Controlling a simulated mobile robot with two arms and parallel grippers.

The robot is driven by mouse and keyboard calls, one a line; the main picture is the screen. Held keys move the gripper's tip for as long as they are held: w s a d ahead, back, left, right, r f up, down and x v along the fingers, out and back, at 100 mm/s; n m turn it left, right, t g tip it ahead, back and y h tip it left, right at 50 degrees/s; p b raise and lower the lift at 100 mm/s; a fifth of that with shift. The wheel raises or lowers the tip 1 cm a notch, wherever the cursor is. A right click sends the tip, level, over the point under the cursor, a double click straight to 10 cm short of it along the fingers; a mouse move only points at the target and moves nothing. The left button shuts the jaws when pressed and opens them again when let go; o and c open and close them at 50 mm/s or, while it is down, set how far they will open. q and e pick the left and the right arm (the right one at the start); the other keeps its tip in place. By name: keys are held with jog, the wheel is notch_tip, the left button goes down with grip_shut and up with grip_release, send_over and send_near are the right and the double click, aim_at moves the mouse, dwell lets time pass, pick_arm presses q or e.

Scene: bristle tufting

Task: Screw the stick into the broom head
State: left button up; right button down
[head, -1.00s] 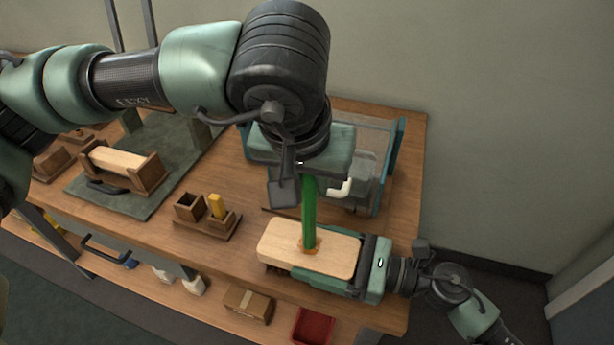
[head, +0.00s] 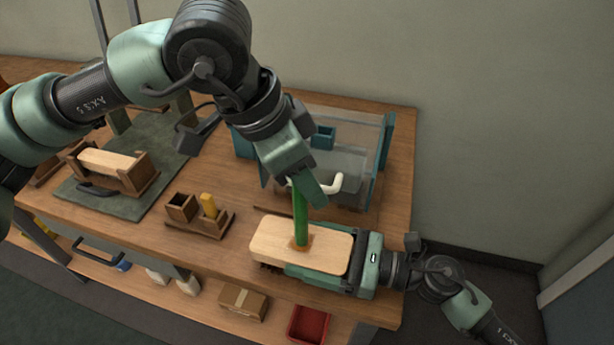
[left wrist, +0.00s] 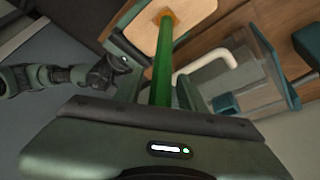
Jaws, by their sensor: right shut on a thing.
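The green stick (head: 299,222) stands upright with its lower end at the orange-brown socket (head: 301,245) of the pale wooden broom head (head: 275,245). In the left wrist view the stick (left wrist: 163,65) runs from the broom head (left wrist: 190,15) toward my left gripper. My left gripper (head: 306,190) is tilted at the stick's top and hides it.
A clear-walled box with teal sides (head: 386,155) and a white handle (head: 330,184) stands just behind the stick. A two-cup wooden holder (head: 200,215) is left of the broom head. A wooden cradle (head: 115,170) rests on a dark mat (head: 80,200) farther left.

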pick_arm(q)
jog(key=shift+r, duration=0.15)
notch_tip(320, 180, up, 4)
jog(key=shift+r, duration=0.1)
dwell(0.5)
jog(key=shift+o, duration=0.5)
jog(key=shift+d, duration=0.1)
